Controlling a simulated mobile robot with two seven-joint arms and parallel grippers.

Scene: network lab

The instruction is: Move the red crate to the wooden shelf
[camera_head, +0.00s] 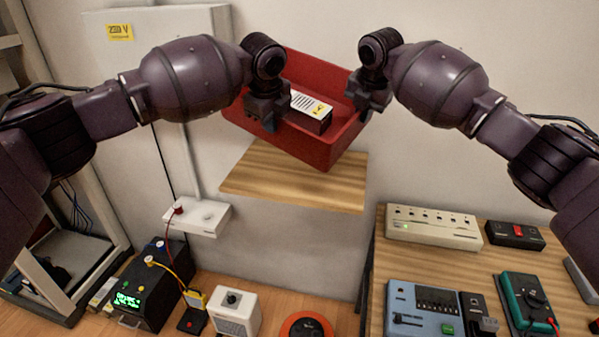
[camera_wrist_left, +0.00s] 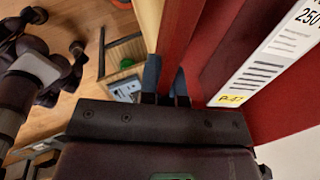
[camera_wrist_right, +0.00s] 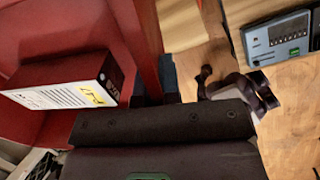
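The red crate (camera_head: 338,143) is up against the wall over the wooden shelf (camera_head: 295,185), turned at an angle to it with one lower corner toward me. I cannot tell whether its bottom touches the shelf. A dark box with a white and yellow label (camera_head: 312,106) lies inside the crate. My left gripper (camera_head: 267,115) is shut on the crate's left wall; that red wall shows between its fingers in the left wrist view (camera_wrist_left: 168,85). My right gripper (camera_head: 368,98) is shut on the right wall, also seen in the right wrist view (camera_wrist_right: 155,85).
A wooden table (camera_head: 480,264) with several instruments stands at the lower right. A black unit (camera_head: 153,290) and a white box (camera_head: 236,311) stand on the floor below. The shelf's front part is bare.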

